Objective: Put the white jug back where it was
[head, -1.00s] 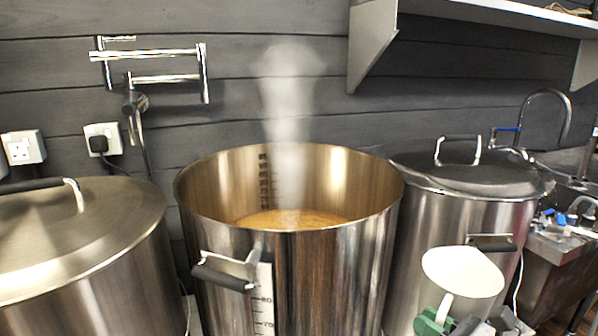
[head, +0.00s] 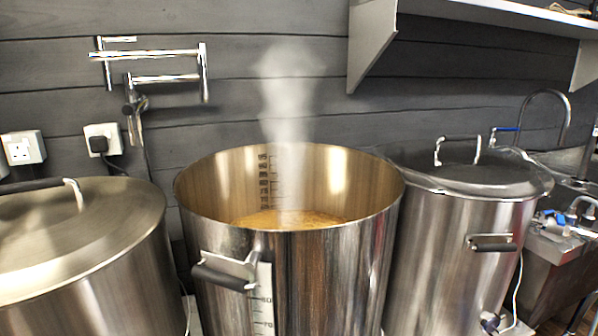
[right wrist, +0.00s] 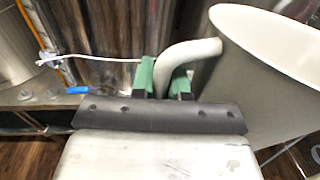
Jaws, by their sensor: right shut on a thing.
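The white jug (right wrist: 262,80) fills the right side of the right wrist view, with its round rim at the top and its curved handle (right wrist: 195,50) toward the left. My right gripper (right wrist: 164,78) has green fingertips on either side of the handle and is shut on it. The jug and my right gripper are outside the head view. My left gripper is in neither view. Part of the jug is cut off by the right edge of the wrist view.
A steaming open kettle (head: 300,285) of amber liquid stands in the middle. Lidded steel vessels stand to its left (head: 75,255) and right (head: 455,230). A sink (head: 570,160) is at the far right, below a wall shelf (head: 500,15).

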